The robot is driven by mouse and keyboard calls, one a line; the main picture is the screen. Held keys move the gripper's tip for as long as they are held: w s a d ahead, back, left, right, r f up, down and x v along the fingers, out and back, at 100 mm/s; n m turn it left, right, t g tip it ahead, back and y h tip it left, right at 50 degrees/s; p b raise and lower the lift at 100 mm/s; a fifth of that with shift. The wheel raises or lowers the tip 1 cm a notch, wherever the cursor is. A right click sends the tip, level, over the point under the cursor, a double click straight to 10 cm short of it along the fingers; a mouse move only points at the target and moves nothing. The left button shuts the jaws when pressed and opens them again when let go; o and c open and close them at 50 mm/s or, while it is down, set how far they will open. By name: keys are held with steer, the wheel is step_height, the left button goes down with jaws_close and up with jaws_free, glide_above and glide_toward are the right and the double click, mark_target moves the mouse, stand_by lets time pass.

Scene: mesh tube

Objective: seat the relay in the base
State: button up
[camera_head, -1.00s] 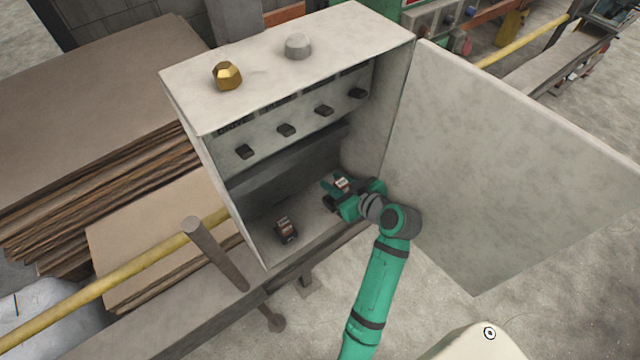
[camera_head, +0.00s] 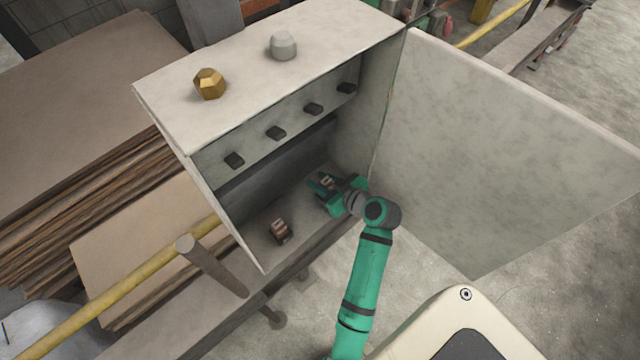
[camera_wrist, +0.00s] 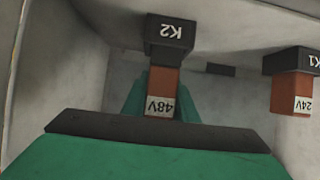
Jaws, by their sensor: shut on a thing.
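In the wrist view, an orange-brown relay (camera_wrist: 162,82) with a 48V label sits between the teal fingers of my gripper (camera_wrist: 158,92). My gripper is shut on it. A black base (camera_wrist: 168,34) marked K2 adjoins the relay's far end; I cannot tell whether the relay is fully seated in it. To the right, a second black base (camera_wrist: 291,62) marked K1 has a relay (camera_wrist: 291,92) labelled 24V against it. In the head view, my gripper (camera_head: 326,186) is low inside the cabinet near its right wall. The K1 relay and base (camera_head: 279,231) stand to its left.
The pale cabinet (camera_head: 262,62) is open at the front, with several black knobs (camera_head: 276,133) on its inner panel. Its door (camera_head: 500,150) stands open to the right of my arm. A brass nut (camera_head: 209,83) and a grey one (camera_head: 283,45) lie on top.

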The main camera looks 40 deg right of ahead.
steer(key=shift+f, duration=1)
steer(key=shift+f, duration=0.1)
steer(key=o, duration=1.1)
steer(key=shift+r, duration=0.2)
steer(key=v, duration=1.2)
steer(key=shift+f, duration=0.1)
